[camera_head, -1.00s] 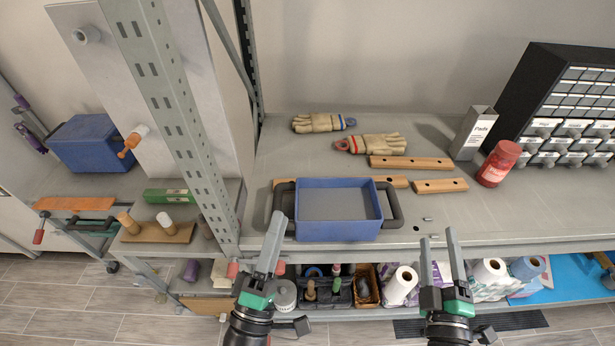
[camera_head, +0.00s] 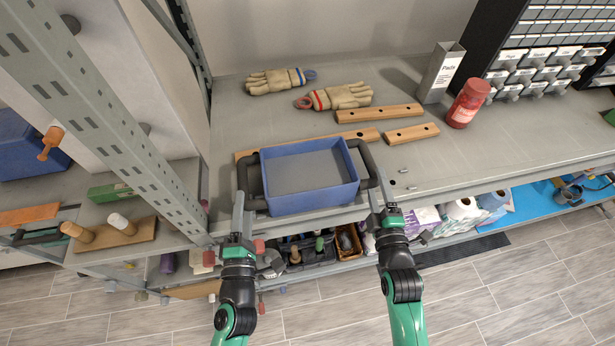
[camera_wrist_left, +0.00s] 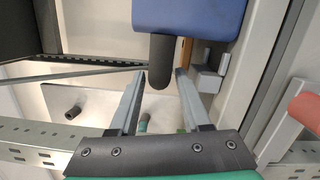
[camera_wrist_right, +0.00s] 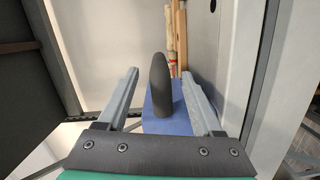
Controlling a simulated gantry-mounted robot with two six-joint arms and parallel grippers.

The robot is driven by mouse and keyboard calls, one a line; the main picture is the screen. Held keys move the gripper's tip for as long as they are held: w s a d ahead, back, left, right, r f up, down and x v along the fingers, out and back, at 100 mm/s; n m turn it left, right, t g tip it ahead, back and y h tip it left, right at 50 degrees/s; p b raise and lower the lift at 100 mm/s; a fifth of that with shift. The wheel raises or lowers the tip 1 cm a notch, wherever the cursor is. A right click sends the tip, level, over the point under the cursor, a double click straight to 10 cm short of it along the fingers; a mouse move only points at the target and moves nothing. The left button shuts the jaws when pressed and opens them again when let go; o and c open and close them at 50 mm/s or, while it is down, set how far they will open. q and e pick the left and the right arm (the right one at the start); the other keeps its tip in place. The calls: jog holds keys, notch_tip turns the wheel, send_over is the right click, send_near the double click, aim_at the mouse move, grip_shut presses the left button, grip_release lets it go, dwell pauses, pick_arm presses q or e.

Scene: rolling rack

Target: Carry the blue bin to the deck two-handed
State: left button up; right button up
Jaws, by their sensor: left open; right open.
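The blue bin (camera_head: 312,203) sits on the grey deck of the rack (camera_head: 440,165) near its front edge, with a black handle on each side. My left gripper (camera_head: 241,215) is open at the bin's left handle (camera_head: 249,180). In the left wrist view that handle (camera_wrist_left: 160,62) stands between the two fingers. My right gripper (camera_head: 380,205) is open at the right handle (camera_head: 367,163). In the right wrist view that handle (camera_wrist_right: 160,88) stands between the fingers, with the blue wall of the bin (camera_wrist_right: 165,126) beyond. I cannot tell whether any finger touches a handle.
Wooden bars (camera_head: 411,133), work gloves (camera_head: 340,96), a red jar (camera_head: 468,103) and a grey box (camera_head: 440,72) stand behind and right of the bin. A perforated post (camera_head: 110,120) rises at left. The deck right of the bin is mostly clear.

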aim_at(245, 180)
pick_arm(q)
jog(key=w, duration=0.6)
jog(key=shift+w+a+r, duration=0.1)
jog(key=shift+w+a, duration=0.1)
jog(key=shift+w, duration=0.15)
pick_arm(e)
jog(key=w, duration=0.6)
jog(key=shift+w+a+f, duration=0.1)
jog(key=shift+w+a, duration=0.15)
jog(key=shift+w, duration=0.1)
pick_arm(q)
jog(key=c, duration=0.7)
pick_arm(e)
jog(key=c, duration=0.7)
pick_arm(q)
grip_shut()
pick_arm(e)
grip_shut()
jog(key=shift+r, duration=0.2)
